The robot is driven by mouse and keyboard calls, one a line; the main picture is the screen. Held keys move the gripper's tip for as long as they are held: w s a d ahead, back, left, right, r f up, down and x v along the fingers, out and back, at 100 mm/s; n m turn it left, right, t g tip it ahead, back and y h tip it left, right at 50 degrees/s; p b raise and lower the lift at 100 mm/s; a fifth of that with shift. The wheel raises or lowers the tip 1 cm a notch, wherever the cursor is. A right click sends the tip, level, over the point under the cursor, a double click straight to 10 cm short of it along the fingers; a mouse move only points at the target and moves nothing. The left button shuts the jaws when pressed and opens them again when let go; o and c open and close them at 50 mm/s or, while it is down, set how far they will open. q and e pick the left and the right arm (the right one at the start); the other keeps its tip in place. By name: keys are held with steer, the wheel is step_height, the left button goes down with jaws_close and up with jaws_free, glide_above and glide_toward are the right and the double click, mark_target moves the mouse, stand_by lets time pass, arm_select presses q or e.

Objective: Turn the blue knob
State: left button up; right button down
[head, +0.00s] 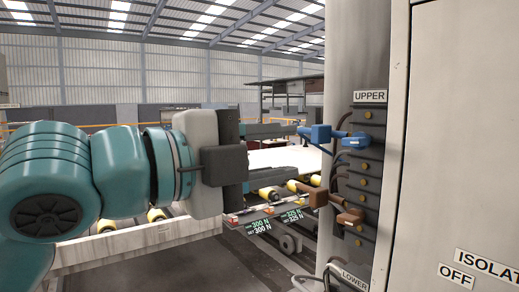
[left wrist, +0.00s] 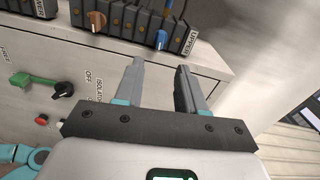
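The blue knob (head: 318,133) sticks out on a stem from the upper part of a dark terminal strip, below the UPPER label. In the left wrist view the blue knob (left wrist: 161,40) shows beyond the fingertips, roughly in line with the gap between them. My left gripper (head: 283,152) is to the left of the knob in the head view, pointing at the strip. In the left wrist view my left gripper (left wrist: 160,65) is open, with nothing between its fingers. The right gripper is not in view.
A brown knob (head: 318,198) sits lower on the same strip and also shows in the wrist view (left wrist: 96,20). The pale cabinet (head: 455,130) carries a green lever (left wrist: 35,79), a black rotary switch (left wrist: 63,89) and a red button (left wrist: 41,119). A roller conveyor stands behind.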

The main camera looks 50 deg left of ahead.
arm_select(q)
steer(key=shift+s+a, duration=0.2)
steer(key=shift+s, duration=0.8)
steer(key=shift+s, duration=0.1)
